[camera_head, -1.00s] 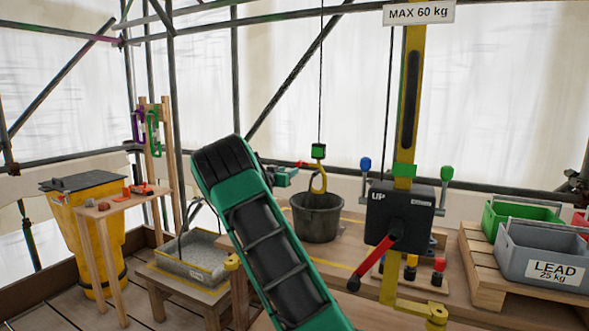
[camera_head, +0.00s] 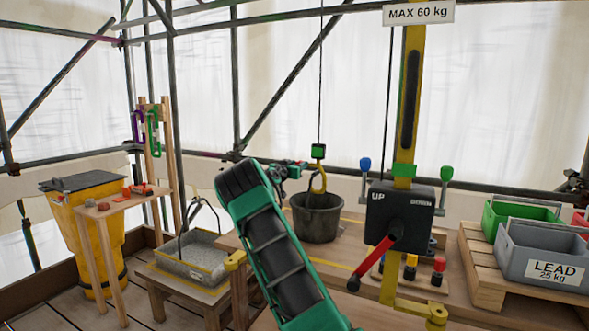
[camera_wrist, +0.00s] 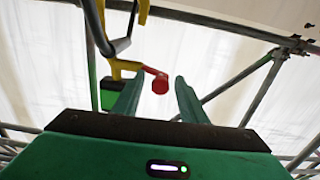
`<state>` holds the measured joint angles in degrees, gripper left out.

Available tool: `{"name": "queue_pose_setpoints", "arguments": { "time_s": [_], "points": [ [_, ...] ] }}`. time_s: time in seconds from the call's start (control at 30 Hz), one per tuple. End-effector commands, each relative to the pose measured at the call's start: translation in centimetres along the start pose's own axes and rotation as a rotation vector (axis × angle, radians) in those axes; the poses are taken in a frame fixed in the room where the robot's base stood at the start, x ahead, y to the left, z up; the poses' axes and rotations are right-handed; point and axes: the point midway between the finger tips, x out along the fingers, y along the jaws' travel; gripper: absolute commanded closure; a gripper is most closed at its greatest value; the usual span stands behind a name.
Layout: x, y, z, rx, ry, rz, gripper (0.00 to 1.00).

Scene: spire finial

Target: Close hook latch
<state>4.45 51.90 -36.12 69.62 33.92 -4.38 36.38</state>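A yellow hook (camera_head: 323,181) hangs under a green block (camera_head: 318,151) on a cable, above a black bucket (camera_head: 316,220). In the wrist view, part of the yellow hook (camera_wrist: 122,68) shows at the left, with a red-ended latch lever (camera_wrist: 159,83) sticking out to the right. My gripper (camera_head: 296,166) is just left of the hook in the head view. Its two green fingers (camera_wrist: 155,90) stand apart in the wrist view. The red end appears between the fingertips, with visible room on both sides. Contact cannot be made out, and the fingers hide part of the hook.
A yellow hoist post (camera_head: 408,90) with a black winch box (camera_head: 400,210) and red crank stands right of the hook. Grey and green crates (camera_head: 545,255) stand at right. A grey tray (camera_head: 190,262) and yellow bin (camera_head: 95,235) are at left. Scaffold poles run behind.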

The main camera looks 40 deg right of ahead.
Motion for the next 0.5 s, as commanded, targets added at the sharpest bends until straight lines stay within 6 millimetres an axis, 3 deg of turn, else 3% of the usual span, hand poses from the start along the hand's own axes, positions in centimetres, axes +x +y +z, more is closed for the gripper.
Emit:
{"name": "queue_pose_setpoints", "arguments": {
  "time_s": [0.23, 0.4, 0.5],
  "points": [
    [0.04, 0.02, -0.03, 0.0, 0.0, 0.0, 0.64],
    [0.03, 0.03, -0.04, 0.0, 0.0, 0.001, 1.0],
    [-0.6, -0.2, -0.08, 0.0, 0.0, 0.001, 1.0]
  ]
}}
